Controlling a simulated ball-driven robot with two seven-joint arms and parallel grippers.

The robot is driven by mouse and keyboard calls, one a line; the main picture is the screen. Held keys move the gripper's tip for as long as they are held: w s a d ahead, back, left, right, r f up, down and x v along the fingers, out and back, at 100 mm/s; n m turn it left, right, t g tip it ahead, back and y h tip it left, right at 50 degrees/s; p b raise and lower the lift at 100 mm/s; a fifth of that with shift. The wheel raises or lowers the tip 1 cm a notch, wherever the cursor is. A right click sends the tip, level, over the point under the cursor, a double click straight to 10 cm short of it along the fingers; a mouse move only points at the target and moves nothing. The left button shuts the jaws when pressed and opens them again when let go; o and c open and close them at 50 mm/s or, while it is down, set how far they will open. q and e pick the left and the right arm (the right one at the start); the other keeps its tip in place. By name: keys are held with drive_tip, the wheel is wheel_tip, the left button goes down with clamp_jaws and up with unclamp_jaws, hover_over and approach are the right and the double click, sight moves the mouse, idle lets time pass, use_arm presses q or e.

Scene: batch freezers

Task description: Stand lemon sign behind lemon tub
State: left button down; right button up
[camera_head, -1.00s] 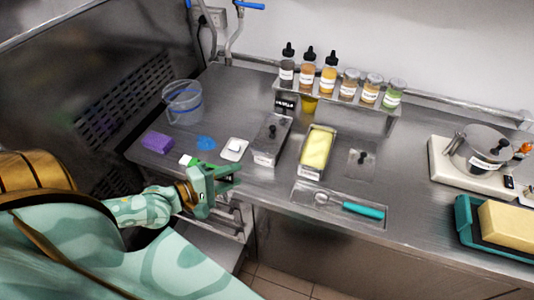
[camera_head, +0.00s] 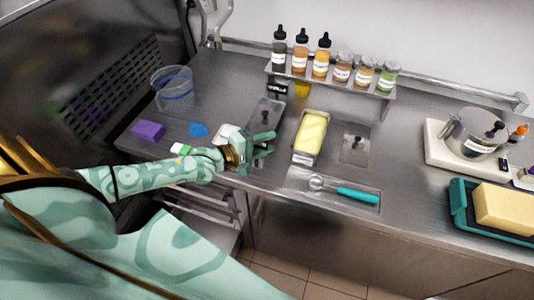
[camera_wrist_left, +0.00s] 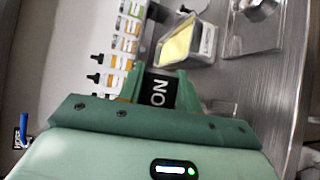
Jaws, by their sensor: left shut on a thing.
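The lemon tub (camera_head: 303,157) is a metal tub of pale yellow ice cream set in the counter, with a white label on its front. It also shows in the left wrist view (camera_wrist_left: 208,42). My left gripper (camera_head: 262,147) is left of the tub, over the counter near the covered tub. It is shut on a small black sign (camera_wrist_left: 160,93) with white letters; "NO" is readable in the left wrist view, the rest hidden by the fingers. The sign hardly shows in the head view. My right gripper is not in view.
A black sign (camera_head: 278,88) stands behind the lidded tub (camera_head: 265,112). A shelf (camera_head: 330,82) of bottles and jars runs along the back. A covered well (camera_head: 355,145) is right of the lemon tub. A teal-handled scoop (camera_head: 357,196) lies in front.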

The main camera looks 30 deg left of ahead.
use_arm(q)
drive_tip(key=f, duration=0.1)
drive_tip(key=f+b, duration=0.1)
drive_tip(key=f, duration=0.1)
drive_tip(key=shift+w+d+f, duration=0.1)
drive_tip(key=shift+w+f, duration=0.2)
drive_tip(key=shift+f, duration=0.05)
drive_tip(key=c, duration=1)
unclamp_jaws()
drive_tip(key=shift+f, duration=0.1)
drive_tip(key=shift+o, duration=0.2)
drive_tip(key=p+v, duration=0.1)
drive_tip(key=v, duration=1.1)
